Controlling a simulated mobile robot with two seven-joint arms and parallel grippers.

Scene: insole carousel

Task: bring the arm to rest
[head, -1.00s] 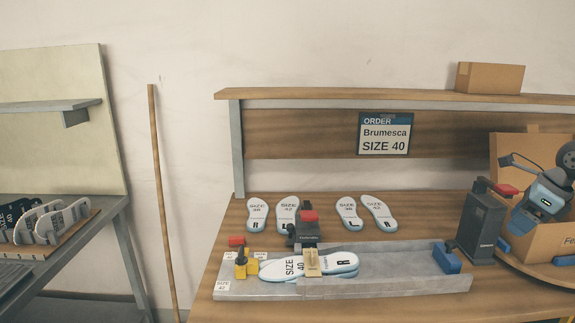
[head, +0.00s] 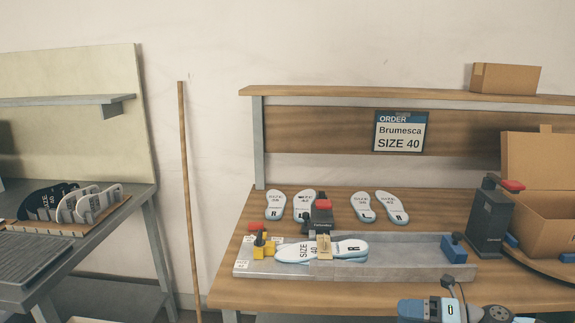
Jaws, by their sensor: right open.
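My right gripper (head: 412,310) is low at the bottom edge of the head view, in front of the workbench (head: 350,296). It is open, and its lower part is cut off by the frame. It is apart from the insoles and the metal fixture. My left gripper is not in view. A pair of white insoles (head: 290,253) marked size 40 lies stacked in the grey fixture (head: 410,271), with a tan band (head: 325,246) around the middle.
Several loose insoles (head: 275,205) lie at the back of the bench. A black device (head: 487,225) and an open cardboard box (head: 548,218) stand at the right. A rack of insoles (head: 75,208) is on the left table. A wooden pole (head: 187,190) stands between the tables.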

